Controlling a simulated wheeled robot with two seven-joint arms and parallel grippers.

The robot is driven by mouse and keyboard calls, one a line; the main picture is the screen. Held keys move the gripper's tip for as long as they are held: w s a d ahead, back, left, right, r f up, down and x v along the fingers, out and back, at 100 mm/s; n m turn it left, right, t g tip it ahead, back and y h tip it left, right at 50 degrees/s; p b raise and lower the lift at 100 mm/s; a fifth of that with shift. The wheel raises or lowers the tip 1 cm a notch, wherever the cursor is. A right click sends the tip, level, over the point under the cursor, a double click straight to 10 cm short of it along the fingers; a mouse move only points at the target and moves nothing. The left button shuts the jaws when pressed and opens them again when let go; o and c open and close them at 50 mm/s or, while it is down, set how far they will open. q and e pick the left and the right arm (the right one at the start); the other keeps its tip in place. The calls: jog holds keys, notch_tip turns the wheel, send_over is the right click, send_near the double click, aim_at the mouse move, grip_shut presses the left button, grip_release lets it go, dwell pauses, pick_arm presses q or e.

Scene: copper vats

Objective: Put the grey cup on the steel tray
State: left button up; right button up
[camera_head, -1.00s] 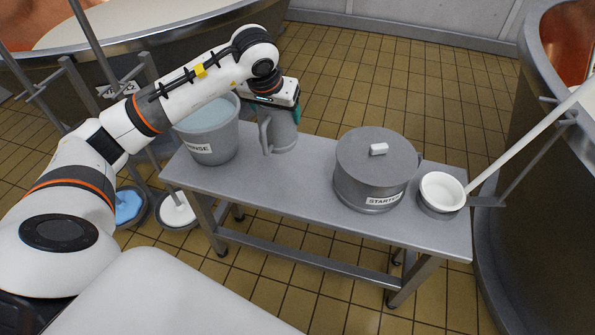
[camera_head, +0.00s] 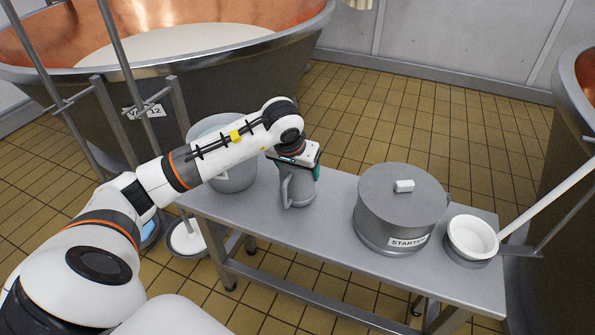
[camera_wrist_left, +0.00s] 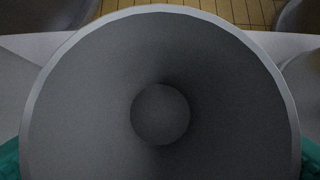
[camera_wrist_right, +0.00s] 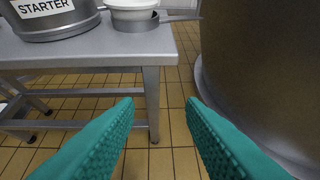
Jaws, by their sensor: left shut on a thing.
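The grey cup (camera_head: 298,190), a jug-like vessel with a side handle, is upright over the bench between the bucket and the lidded pot. I cannot tell whether its base touches the bench. My left gripper (camera_head: 301,168) is shut on it near its top from above. The left wrist view looks straight into the cup (camera_wrist_left: 230,95), which appears empty, with teal finger edges on both sides. My right gripper (camera_wrist_right: 160,110) is open and empty beside the bench's right end. I cannot make out a separate steel tray.
Large vats stand behind and at right (camera_wrist_right: 255,80). Bench surface between cup and pot is clear.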

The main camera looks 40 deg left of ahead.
pick_arm(q)
jog(key=shift+f, duration=0.15)
jog(key=shift+f, duration=0.1)
jog(key=o, duration=1.1)
jog(key=shift+c, duration=0.2)
